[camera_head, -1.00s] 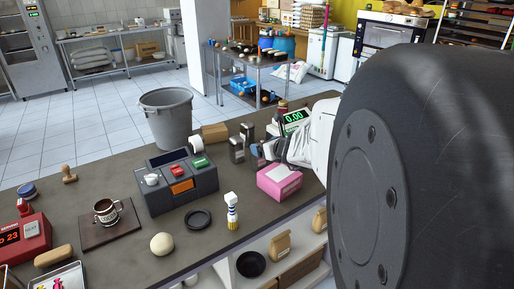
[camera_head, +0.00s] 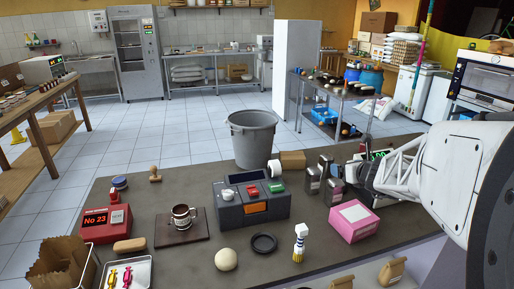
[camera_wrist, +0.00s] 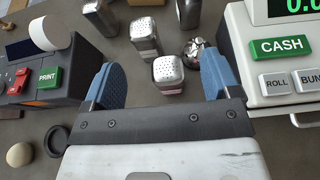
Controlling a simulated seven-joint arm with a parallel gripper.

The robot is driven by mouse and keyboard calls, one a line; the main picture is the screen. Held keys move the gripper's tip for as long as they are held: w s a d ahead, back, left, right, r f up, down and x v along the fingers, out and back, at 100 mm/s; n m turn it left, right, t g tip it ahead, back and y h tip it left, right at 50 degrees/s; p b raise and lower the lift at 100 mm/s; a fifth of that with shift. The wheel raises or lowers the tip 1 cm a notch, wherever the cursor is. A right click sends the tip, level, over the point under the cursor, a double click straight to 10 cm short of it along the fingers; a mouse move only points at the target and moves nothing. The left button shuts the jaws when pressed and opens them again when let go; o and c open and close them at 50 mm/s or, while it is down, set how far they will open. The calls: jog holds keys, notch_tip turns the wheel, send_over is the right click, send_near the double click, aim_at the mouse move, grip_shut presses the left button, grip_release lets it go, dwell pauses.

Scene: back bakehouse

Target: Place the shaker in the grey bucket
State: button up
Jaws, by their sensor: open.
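Several metal shakers stand on the counter. In the wrist view, a short one with a perforated top and a pinkish lower band (camera_wrist: 168,73) appears between my fingertips, and a taller perforated one (camera_wrist: 145,38) stands behind it. In the head view, shakers (camera_head: 312,181) stand left of my gripper (camera_head: 361,178). My gripper (camera_wrist: 163,80) is open with blue finger pads and holds nothing; its height above the short shaker is hard to tell. The grey bucket (camera_head: 253,141) is at the counter's far edge, left of my gripper, with its mouth upward. It is not in the wrist view.
A cash register (camera_wrist: 285,62) is close to the right finger. A dark label printer (camera_head: 252,207) lies between the bucket and the counter front. The counter's front middle has bare patches.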

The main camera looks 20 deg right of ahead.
jog(key=s+a+r+n+g+y, duration=0.2)
jog(key=s+a+n, duration=0.1)
jog(key=a+n, duration=0.4)
jog(key=s+a+r+n+g+y, duration=0.1)
jog(key=s+a+r+n+g, duration=0.1)
jog(key=s+a+n, duration=0.5)
jog(key=a+r+n+g+y, duration=0.2)
jog(key=a+n, duration=0.3)
jog(key=a, duration=0.6)
jog(key=s+a+n+g+h, duration=0.2)
jog(key=s+n, duration=0.6)
jog(key=s, duration=0.1)
jog(key=s+a+n+g+h, duration=0.3)
jog(key=s+n, duration=0.5)
jog(key=s, duration=0.1)
jog(key=shift+s+a+f+n, duration=0.25)
jog(key=shift+s+a+n, duration=0.05)
jog(key=shift+s+n, duration=0.1)
jog(key=shift+o, duration=0.4)
jog(key=shift+w, duration=0.1)
